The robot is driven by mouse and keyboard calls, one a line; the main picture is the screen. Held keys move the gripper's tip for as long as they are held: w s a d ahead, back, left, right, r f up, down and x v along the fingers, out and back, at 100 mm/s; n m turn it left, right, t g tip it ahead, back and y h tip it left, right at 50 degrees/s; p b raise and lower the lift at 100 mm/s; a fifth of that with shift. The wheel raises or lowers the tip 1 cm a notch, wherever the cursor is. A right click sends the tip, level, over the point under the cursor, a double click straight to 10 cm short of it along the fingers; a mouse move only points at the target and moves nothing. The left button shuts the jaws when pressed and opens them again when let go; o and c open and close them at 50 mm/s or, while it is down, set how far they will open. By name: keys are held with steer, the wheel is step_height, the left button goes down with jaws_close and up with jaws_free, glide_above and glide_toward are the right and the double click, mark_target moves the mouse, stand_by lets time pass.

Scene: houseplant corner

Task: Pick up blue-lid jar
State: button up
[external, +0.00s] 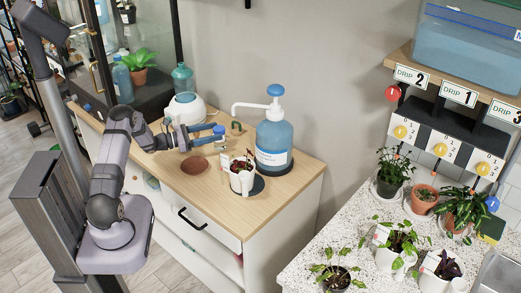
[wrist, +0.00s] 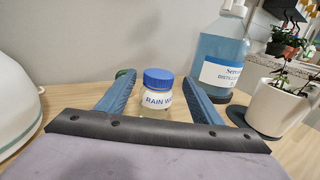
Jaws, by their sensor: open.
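The blue-lid jar (wrist: 157,100) stands upright on the wooden cabinet top. It is a small clear jar with a ridged blue lid and a white label reading "RAIN W…". My gripper (wrist: 160,78) is open, with one blue-grey finger on each side of the jar in the wrist view. Gaps show between the jar and both fingers; I cannot tell how far the jar sits between them. In the external view my gripper (external: 211,134) is low over the cabinet top, and the jar's blue lid (external: 219,129) shows at its fingertips. The jar's body is mostly hidden there.
A large blue pump bottle (external: 274,140) and a white potted plant (external: 242,181) stand to the right. A white rounded device (external: 186,108) is behind. A brown saucer (external: 194,165) lies in front. A small green item (external: 237,128) is beyond the jar.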

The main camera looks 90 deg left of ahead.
steer(key=shift+p+x, duration=0.9)
steer(key=shift+x, duration=2.8)
steer(key=shift+s+a, duration=0.1)
steer(key=shift+a, duration=0.05)
steer(key=c, duration=1.3)
